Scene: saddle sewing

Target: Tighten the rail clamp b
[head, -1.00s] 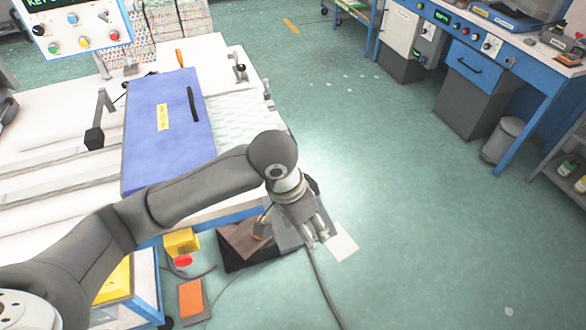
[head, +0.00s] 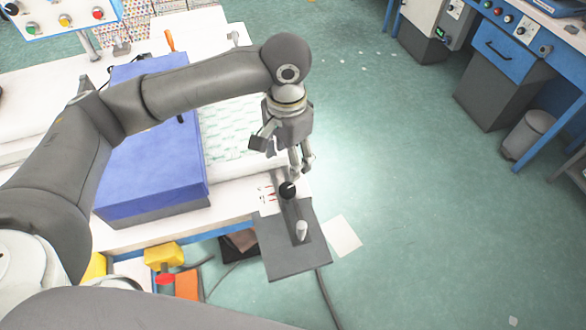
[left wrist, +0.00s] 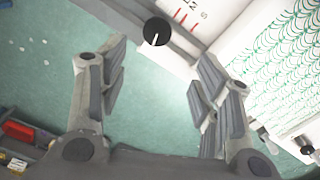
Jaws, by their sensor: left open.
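A clamp with a round black knob (head: 287,190) stands at the near right corner of the white table, by a small scale with red marks. I cannot read a letter on it. My left gripper (head: 284,160) hangs over the table edge just above this knob, fingers pointing down, open and empty. In the left wrist view the open fingers (left wrist: 160,65) are spread apart, and the black knob (left wrist: 157,31) shows beyond the tips, roughly midway between them. I see no contact. Another dark knob (left wrist: 306,146) shows at the lower right there. My right gripper is not in view.
A blue box (head: 150,165) lies on the table beside a green-patterned sheet (head: 225,130). A grey plate (head: 285,250) with a small pale peg juts out below the corner. A yellow block and orange item lie below the table.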

